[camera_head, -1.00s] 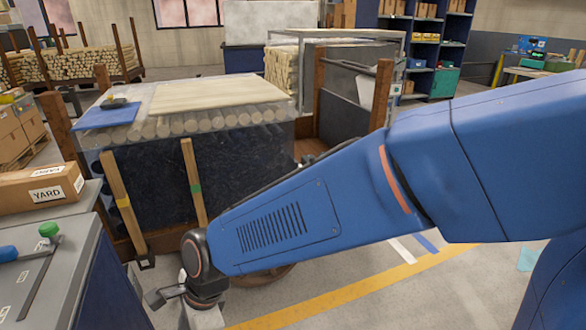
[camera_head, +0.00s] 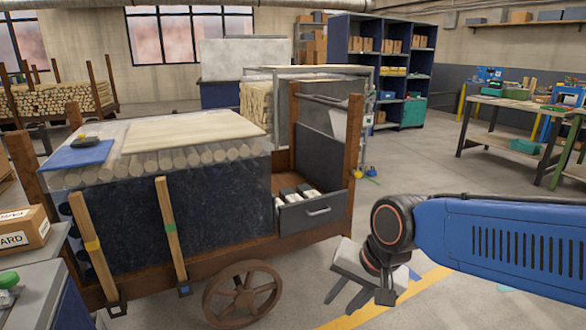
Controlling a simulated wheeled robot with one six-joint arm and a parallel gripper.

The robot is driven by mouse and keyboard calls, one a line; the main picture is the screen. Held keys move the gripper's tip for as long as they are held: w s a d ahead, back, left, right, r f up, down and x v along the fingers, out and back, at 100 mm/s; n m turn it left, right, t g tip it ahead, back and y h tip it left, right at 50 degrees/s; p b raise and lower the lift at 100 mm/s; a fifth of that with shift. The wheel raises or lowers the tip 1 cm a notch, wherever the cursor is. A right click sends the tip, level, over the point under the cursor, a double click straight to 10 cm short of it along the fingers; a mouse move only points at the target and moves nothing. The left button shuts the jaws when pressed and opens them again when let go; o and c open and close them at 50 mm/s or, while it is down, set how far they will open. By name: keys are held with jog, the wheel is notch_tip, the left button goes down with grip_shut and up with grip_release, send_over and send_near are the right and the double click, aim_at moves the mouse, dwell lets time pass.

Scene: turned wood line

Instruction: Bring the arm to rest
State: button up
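My blue arm (camera_head: 500,245) reaches in from the right edge. Its dark wrist bends down to my gripper (camera_head: 346,293), which hangs over the floor to the right of the wooden cart. Its two grey fingers stand apart with nothing visible between them. The gripper is clear of the cart's wheel (camera_head: 243,292) and of its drawer (camera_head: 316,211).
The cart carries round wooden rods (camera_head: 190,157) under a clear sheet, with a blue mat (camera_head: 78,154) on top. The drawer stands out with pale items inside. A grey bench (camera_head: 50,300) and carton (camera_head: 22,232) are at left. Workbenches (camera_head: 508,103) stand back right; open floor lies between.

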jog(key=s+d+n+t+h, duration=0.1)
jog(key=s+d, duration=0.3)
jog(key=d, duration=0.5)
jog(key=s+d+n+h, duration=0.2)
jog(key=s+d, duration=0.1)
jog(key=d, duration=0.6)
jog(key=shift+s+d+r+n+t, duration=0.25)
jog(key=shift+s+d+n+t, duration=0.05)
jog(key=shift+s+n+t, duration=0.1)
